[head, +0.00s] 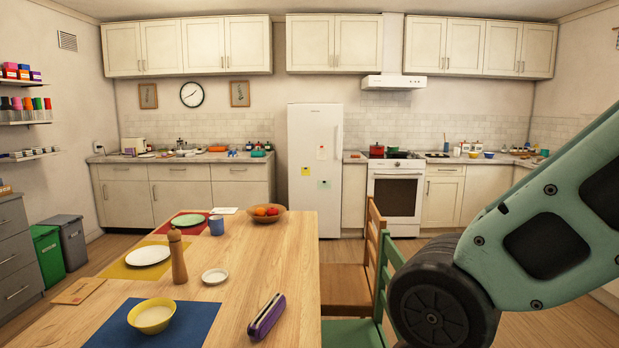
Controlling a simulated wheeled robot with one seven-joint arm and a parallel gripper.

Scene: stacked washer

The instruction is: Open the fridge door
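The white fridge (315,150) stands against the far wall, between the left counter and the stove. Its door is shut. A long vertical handle (338,134) runs along the right side of the door's upper part. My arm shows large at the right edge, well short of the fridge. My gripper is outside the view.
A wooden table (215,275) with plates, bowls and a pepper mill (178,257) fills the front left and middle. A brown chair (350,285) and a green chair (352,333) stand at its right side. Open floor (435,238) lies before the stove (395,195).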

